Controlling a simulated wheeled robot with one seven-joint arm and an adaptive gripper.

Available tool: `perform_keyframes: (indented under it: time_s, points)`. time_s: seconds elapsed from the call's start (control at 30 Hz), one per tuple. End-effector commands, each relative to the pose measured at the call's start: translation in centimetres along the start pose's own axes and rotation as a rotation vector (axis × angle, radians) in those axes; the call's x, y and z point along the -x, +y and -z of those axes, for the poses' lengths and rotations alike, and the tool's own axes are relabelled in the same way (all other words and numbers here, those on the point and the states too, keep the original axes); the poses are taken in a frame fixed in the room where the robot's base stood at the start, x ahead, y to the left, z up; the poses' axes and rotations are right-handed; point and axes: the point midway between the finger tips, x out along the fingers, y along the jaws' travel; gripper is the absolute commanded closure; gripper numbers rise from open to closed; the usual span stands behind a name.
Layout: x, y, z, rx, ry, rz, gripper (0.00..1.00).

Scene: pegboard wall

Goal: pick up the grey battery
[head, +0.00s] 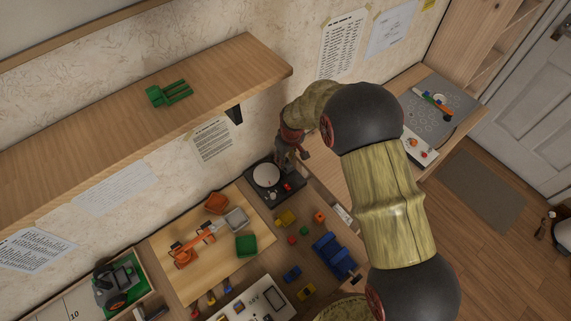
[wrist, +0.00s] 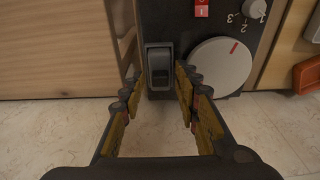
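A small dark grey block (wrist: 160,66) with a paler inset face shows in the wrist view at the edge of a black device; I take it to be the grey battery. I cannot tell whether it stands in the device or beside it. My gripper (wrist: 159,88) is open, with one finger on each side of the block and small gaps visible. In the head view my gripper (head: 290,158) hangs over the back of the black device (head: 262,196), near the wall. The block cannot be made out there.
The device carries a round pale disc (wrist: 220,66), a numbered knob (wrist: 255,9) and a red switch (wrist: 201,9) close by my fingers. A wooden shelf (head: 150,85) overhangs at left. Toy vehicles, including a blue one (head: 333,254), and coloured blocks crowd the table in front.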

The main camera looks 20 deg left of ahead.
Motion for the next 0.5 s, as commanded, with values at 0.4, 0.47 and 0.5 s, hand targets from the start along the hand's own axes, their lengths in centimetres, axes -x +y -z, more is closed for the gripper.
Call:
perform_keyframes:
  time_s: [0.4,0.47,0.5]
  points:
    - [-1.27,0.01,0.04,0.000,0.001,-0.001,0.73]
    - [-1.27,0.01,0.04,0.000,0.001,0.000,0.76]
    - [-1.27,0.01,0.04,0.000,0.001,0.000,0.78]
